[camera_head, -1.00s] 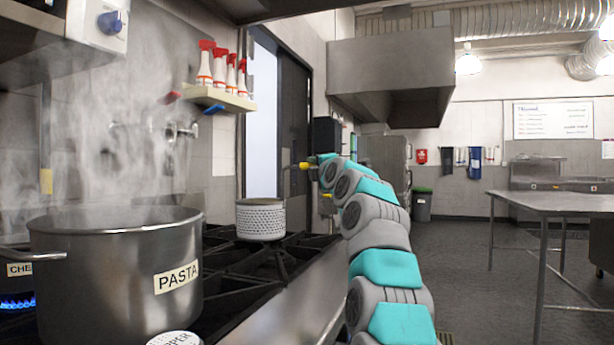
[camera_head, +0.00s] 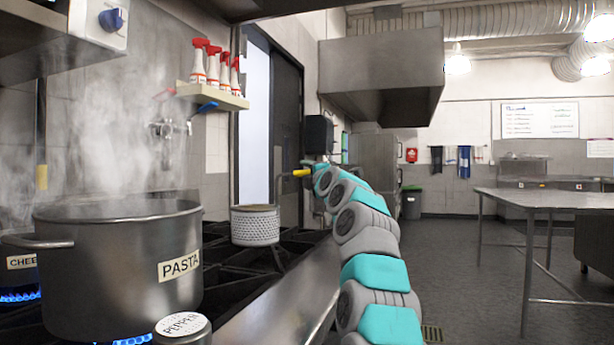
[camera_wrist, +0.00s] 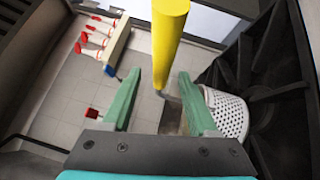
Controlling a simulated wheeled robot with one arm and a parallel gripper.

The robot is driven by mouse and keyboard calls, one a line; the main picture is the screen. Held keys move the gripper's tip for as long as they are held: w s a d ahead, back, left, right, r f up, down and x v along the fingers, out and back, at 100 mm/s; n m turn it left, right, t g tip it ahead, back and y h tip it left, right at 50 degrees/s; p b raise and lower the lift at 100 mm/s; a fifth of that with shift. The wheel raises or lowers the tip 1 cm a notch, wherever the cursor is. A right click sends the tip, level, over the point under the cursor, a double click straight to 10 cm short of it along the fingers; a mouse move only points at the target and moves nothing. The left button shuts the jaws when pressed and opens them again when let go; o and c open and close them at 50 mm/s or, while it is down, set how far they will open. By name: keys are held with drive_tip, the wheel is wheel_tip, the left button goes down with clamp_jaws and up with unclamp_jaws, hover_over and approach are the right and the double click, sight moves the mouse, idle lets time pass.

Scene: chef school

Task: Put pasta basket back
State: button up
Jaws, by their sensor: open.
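The pasta basket (camera_head: 255,226) is a white perforated cylinder standing upright on the black stove grates. Its thin rod rises on the right to a yellow handle (camera_head: 300,173). The steaming pot labelled PASTA (camera_head: 120,270) stands nearer on the left. My gripper (camera_head: 312,164) is at the yellow handle, above and right of the basket. In the wrist view, my gripper (camera_wrist: 160,76) is open, with green fingers on either side of the handle (camera_wrist: 168,40) line. I cannot tell if they touch it. The basket (camera_wrist: 229,114) shows beyond the right finger.
A pot labelled CHEE (camera_head: 20,263) sits over a blue flame at the left edge. A PEPPER container (camera_head: 182,326) is at the front. A wall shelf (camera_head: 213,97) holds several red-topped spray bottles. A metal table (camera_head: 545,200) stands right; the floor between is clear.

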drive_tip(key=shift+r, duration=0.15)
drive_tip(key=b+v, duration=0.6)
drive_tip(key=v, duration=0.6)
drive_tip(key=shift+b, duration=0.35)
drive_tip(key=shift+s+d, duration=0.1)
idle(0.6)
